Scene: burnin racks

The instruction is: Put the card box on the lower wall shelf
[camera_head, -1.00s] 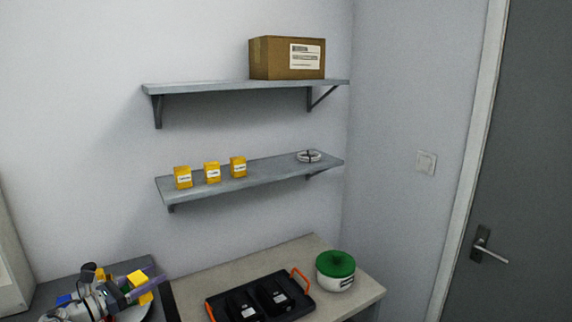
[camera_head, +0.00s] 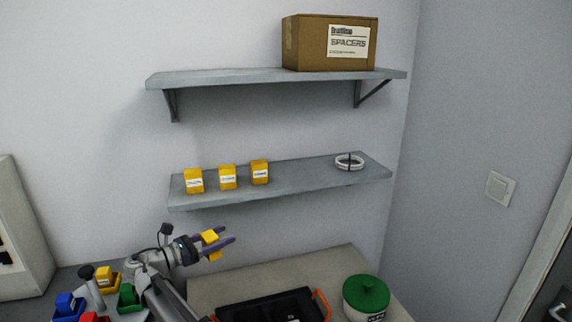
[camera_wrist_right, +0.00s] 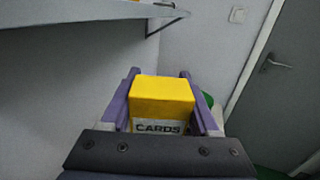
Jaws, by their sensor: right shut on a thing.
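The card box is yellow with a white label reading CARDS; it fills the middle of the right wrist view (camera_wrist_right: 162,92) and shows partly in the head view (camera_head: 210,237). My right gripper (camera_head: 226,244) is shut on it, with a purple finger on each side. It holds the box in the air, lower in the picture than the lower wall shelf (camera_head: 310,184). The lower shelf is grey and bears several things, with bare room between them. My left gripper is not in view.
Three yellow boxes (camera_head: 228,177) stand on the lower shelf's left half; a white coil (camera_head: 349,162) lies at its right. The upper shelf (camera_head: 220,78) holds a brown SPACERS carton (camera_head: 310,42). Below are a black tray (camera_head: 255,308) and a green-lidded pot (camera_head: 366,296).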

